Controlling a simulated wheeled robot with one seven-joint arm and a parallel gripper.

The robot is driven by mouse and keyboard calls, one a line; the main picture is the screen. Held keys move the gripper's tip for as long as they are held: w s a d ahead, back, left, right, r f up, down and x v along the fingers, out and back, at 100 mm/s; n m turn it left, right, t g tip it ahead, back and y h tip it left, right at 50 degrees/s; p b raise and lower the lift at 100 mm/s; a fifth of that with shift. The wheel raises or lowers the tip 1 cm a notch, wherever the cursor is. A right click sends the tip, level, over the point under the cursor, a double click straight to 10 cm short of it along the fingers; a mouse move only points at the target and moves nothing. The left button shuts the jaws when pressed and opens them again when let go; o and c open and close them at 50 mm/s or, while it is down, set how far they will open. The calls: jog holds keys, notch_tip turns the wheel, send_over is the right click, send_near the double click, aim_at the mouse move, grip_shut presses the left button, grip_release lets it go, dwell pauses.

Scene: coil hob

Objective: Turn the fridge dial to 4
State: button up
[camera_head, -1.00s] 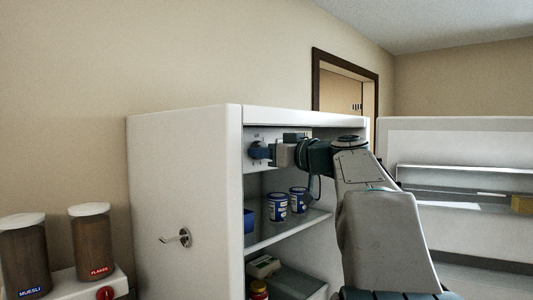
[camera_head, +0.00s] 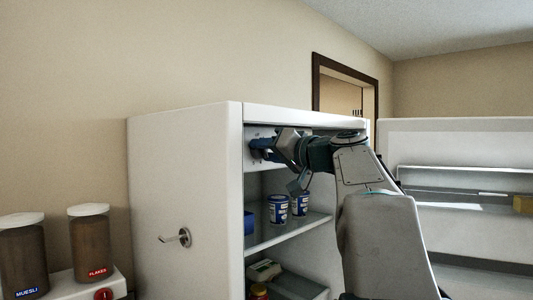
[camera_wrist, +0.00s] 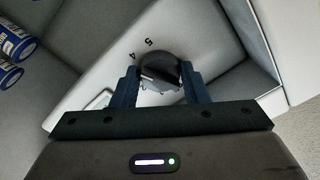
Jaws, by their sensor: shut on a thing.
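The fridge dial (camera_wrist: 160,68) is a dark round knob on a pale panel inside the fridge, seen in the wrist view. The printed numbers 4 and 5 show at its upper left; other marks are partly hidden. My gripper (camera_wrist: 160,82) has one blue finger on each side of the dial and is shut on it. In the head view my gripper (camera_head: 262,149) reaches into the top left of the open fridge (camera_head: 186,200), and it hides the dial there. I cannot tell exactly which number the dial points to.
Blue and white tubs (camera_head: 277,209) stand on the shelf below my gripper, with a blue container (camera_head: 249,222) beside them. The open fridge door (camera_head: 455,150) is at the right. Jars (camera_head: 90,243) stand at the lower left, outside the fridge.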

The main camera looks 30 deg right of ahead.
jog(key=shift+m, duration=0.4)
jog(key=o, duration=1)
jog(key=shift+c, duration=0.2)
jog(key=shift+s, duration=0.1)
jog(key=b+v, duration=0.3)
jog(key=v, duration=1)
jog(key=shift+s+d, duration=0.15)
jog(key=shift+s, duration=0.2)
